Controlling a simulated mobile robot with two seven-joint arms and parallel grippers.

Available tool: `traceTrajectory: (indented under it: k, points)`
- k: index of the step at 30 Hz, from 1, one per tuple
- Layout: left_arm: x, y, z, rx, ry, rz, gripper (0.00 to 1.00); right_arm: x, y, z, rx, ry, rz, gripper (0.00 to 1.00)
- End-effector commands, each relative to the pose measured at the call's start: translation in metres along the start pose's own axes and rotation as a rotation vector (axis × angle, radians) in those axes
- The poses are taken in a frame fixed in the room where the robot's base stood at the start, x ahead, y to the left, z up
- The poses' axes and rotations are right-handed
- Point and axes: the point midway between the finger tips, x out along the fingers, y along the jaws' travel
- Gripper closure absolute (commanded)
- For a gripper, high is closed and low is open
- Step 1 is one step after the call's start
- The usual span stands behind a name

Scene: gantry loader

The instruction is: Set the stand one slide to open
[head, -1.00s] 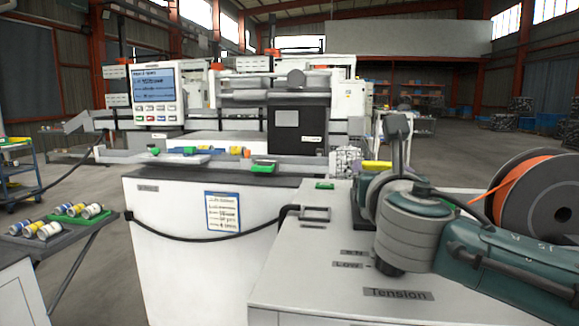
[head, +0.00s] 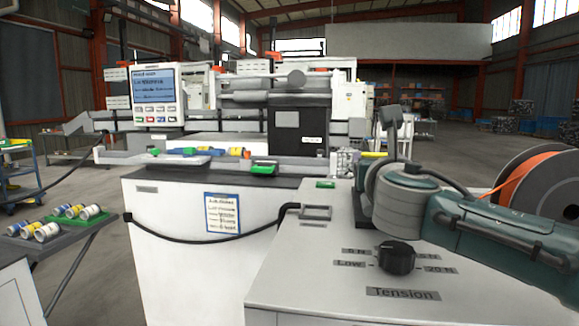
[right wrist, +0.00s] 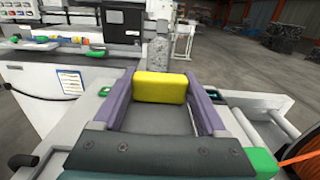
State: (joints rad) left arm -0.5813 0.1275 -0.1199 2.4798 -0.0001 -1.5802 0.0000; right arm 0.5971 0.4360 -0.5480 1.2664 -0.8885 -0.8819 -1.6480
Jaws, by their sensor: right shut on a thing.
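My right gripper (right wrist: 160,90) is shut on a yellow block (right wrist: 160,86), with one purple finger against each side of it in the right wrist view. The yellow block also shows in the head view (head: 374,154), just left of my right arm, which hides most of the gripper there. A grey speckled column (right wrist: 158,56) stands just beyond the block. I cannot tell from the frames whether the block is the handle of the stand one slide, or how far that slide stands open. My left gripper is not in view.
A white cabinet top with a black Tension knob (head: 397,257) lies below my right arm. A spool with orange line (head: 545,185) stands at the right. The machine with a screen (head: 154,95) and a green block (head: 264,168) is behind. A tray of rolls (head: 62,226) is at left.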

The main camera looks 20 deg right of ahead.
Motion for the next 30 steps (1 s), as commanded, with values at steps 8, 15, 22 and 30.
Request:
traceTrajectory:
  k: [8,15,22,30]
  points:
    - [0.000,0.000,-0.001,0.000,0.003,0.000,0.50,0.003,0.000,-0.001,-0.001,0.003,0.000,1.00]
    - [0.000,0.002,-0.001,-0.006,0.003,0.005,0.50,0.003,-0.001,0.000,0.000,0.002,0.000,0.06]
    - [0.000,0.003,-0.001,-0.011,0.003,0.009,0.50,0.003,0.000,0.000,0.000,0.001,0.000,0.00]
    - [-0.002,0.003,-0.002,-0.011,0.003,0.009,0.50,-0.013,0.000,0.000,0.000,0.001,0.002,0.00]
